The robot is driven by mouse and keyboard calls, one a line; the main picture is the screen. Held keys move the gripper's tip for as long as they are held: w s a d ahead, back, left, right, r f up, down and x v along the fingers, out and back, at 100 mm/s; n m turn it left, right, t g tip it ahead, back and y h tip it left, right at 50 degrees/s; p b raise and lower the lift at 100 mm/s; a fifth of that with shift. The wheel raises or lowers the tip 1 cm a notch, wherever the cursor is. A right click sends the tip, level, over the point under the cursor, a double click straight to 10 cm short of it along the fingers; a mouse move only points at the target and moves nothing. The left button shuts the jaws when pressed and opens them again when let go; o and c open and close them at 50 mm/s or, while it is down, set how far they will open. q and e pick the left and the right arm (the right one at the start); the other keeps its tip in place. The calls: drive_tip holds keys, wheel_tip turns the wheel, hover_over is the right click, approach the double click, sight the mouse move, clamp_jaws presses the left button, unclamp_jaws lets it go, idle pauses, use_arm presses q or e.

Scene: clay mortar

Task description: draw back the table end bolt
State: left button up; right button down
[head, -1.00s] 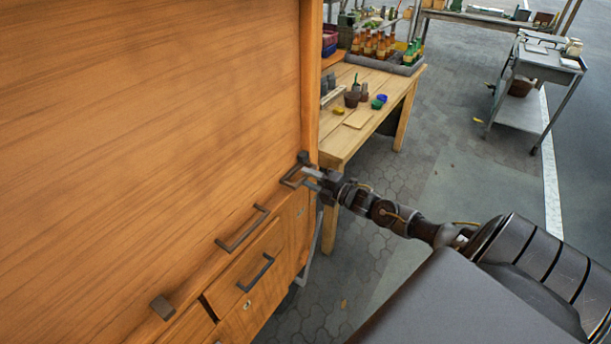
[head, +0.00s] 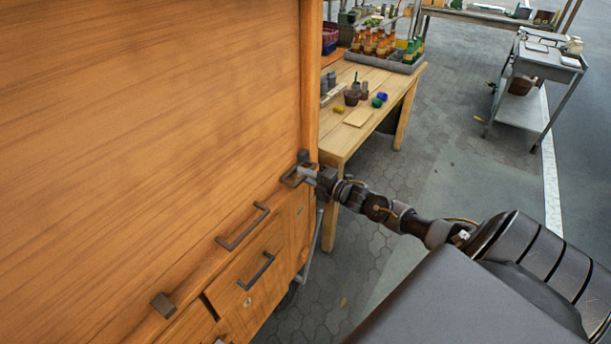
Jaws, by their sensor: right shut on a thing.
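A large wooden panel (head: 150,120) fills the left of the head view. At the right end of its lower edge is the table end bolt (head: 289,180), a dark bar-like fitting next to a small dark block (head: 303,156). My right gripper (head: 306,173) comes in from the right and is shut on this bolt; its fingertips partly cover it. My left gripper is not in view.
Below the panel edge are a dark bar handle (head: 243,227), a second dark block (head: 163,306) and a drawer with its own handle (head: 256,272). A wooden table (head: 385,90) with bottles and pots stands behind.

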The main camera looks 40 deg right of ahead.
sight(298, 186)
drive_tip(key=shift+s+a, duration=0.15)
drive_tip(key=shift+a, duration=0.25)
drive_tip(key=a+p, duration=0.1)
drive_tip(key=a, duration=0.1)
drive_tip(key=s+a+p, duration=0.1)
drive_tip(key=a, duration=0.1)
drive_tip(key=shift+s, duration=0.1)
drive_tip(key=shift+a, duration=0.15)
drive_tip(key=shift+f, duration=0.15)
drive_tip(key=c, duration=1.7)
unclamp_jaws()
drive_tip(key=o, duration=0.3)
drive_tip(key=shift+o, duration=0.2)
drive_tip(key=shift+s, duration=0.1)
